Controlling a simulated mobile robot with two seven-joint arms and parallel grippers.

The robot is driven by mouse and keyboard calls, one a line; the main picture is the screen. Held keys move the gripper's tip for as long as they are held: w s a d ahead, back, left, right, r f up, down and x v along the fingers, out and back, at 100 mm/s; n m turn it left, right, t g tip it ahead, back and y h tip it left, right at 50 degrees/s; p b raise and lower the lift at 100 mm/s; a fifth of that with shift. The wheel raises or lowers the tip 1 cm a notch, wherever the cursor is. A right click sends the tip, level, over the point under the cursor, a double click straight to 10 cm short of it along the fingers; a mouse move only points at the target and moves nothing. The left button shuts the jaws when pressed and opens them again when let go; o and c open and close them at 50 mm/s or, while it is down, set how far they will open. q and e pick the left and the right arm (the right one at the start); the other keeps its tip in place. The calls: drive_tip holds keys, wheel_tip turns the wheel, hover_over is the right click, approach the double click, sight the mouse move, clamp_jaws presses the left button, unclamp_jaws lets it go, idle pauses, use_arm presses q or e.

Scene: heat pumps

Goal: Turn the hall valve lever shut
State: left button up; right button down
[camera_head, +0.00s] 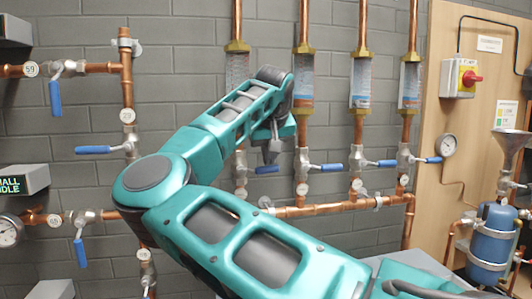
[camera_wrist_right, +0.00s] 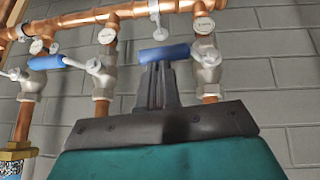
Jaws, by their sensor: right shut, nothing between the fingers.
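Several valves with blue levers show in the head view; I cannot read which tag says hall. My right gripper (camera_head: 272,155) is at the leftmost of the row under the flow meters. Its valve body (camera_head: 240,172) is grey metal and its blue lever (camera_head: 266,170) points sideways to the right, just below the fingertips. In the wrist view my right gripper (camera_wrist_right: 157,72) is shut and empty, its tips close to or touching the blue lever (camera_wrist_right: 165,53); I cannot tell which. My left gripper is not in view.
A neighbouring lever (camera_head: 325,167) sits close on the right. Copper pipe (camera_head: 320,210) runs below and clear flow meters (camera_head: 304,80) stand above. More valves, one with a sideways lever (camera_head: 93,150), are on the left. A blue tank (camera_head: 490,245) stands at the right.

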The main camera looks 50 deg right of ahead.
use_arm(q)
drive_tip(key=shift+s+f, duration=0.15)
use_arm(e)
drive_tip(key=shift+s+d+f, duration=0.1)
drive_tip(key=shift+s+f, duration=0.05)
drive_tip(key=shift+f, duration=0.15)
use_arm(q)
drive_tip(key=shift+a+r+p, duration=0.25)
drive_tip(key=shift+p, duration=0.3)
use_arm(e)
drive_tip(key=v, duration=1.3)
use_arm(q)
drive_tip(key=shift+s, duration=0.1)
